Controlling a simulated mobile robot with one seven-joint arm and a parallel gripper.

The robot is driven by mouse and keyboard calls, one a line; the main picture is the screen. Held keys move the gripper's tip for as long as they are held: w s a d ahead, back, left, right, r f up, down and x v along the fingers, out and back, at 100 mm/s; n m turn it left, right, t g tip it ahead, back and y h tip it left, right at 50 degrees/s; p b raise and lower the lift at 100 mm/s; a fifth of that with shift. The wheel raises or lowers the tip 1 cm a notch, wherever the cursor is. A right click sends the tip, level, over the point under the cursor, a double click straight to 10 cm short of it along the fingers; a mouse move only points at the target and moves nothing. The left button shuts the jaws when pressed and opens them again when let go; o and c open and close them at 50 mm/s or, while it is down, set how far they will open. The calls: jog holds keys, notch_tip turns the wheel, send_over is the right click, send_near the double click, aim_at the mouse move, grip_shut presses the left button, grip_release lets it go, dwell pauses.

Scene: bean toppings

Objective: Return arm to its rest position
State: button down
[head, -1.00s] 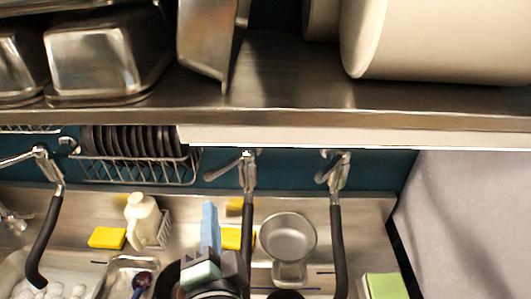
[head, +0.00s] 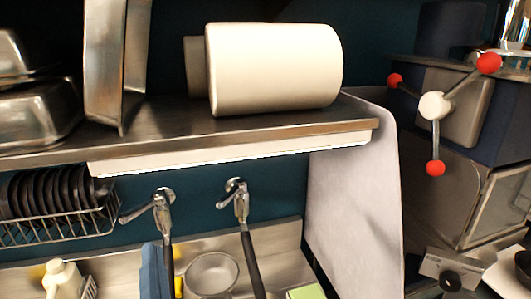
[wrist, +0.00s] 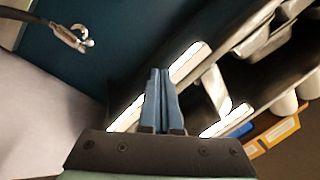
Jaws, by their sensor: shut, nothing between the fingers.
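My gripper (wrist: 160,72) shows in the wrist view with its two blue fingers pressed together and nothing between them. The rest of my arm is out of the frame there. The gripper touches nothing that I can make out.
A steel shelf (head: 250,128) carries metal pans and a large cream cylinder (head: 275,70). Below are a dish rack (head: 60,215), hose taps (head: 240,200) and a small pan (head: 211,272). A white panel (head: 355,200) and a red-knobbed machine (head: 450,105) stand right.

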jog(key=w+d+r+n+t+h+b, duration=0.1)
jog(key=d+r, duration=0.5)
jog(key=r, duration=0.6)
jog(key=w+n+t+h, duration=0.1)
jog(key=n+t, duration=0.1)
jog(key=t, duration=0.1)
jog(key=shift+t+b, duration=0.3)
jog(key=shift+b, duration=0.1)
jog(key=c, duration=1.3)
grip_release()
jog(key=s+d+r+n+t+h, duration=0.1)
jog(key=s+d+r, duration=0.1)
jog(key=r, duration=0.2)
jog(key=s+d+r+t+h+b, duration=0.1)
jog(key=s+d+r+t+h, duration=0.1)
jog(key=r, duration=0.3)
jog(key=s+d+r+n+t+h, duration=0.1)
jog(key=s+d+r+h, duration=0.1)
jog(key=d+r, duration=0.1)
jog(key=shift+d+r+n+t+b, duration=0.3)
jog(key=shift+d+r+t+b, duration=0.1)
jog(key=shift+r, duration=0.35)
jog(key=shift+c, duration=0.2)
jog(key=o, duration=0.5)
jog(key=shift+s+d+r, duration=0.15)
jog(key=shift+s+r, duration=0.05)
jog(key=shift+s, duration=0.05)
jog(key=shift+o, duration=0.2)
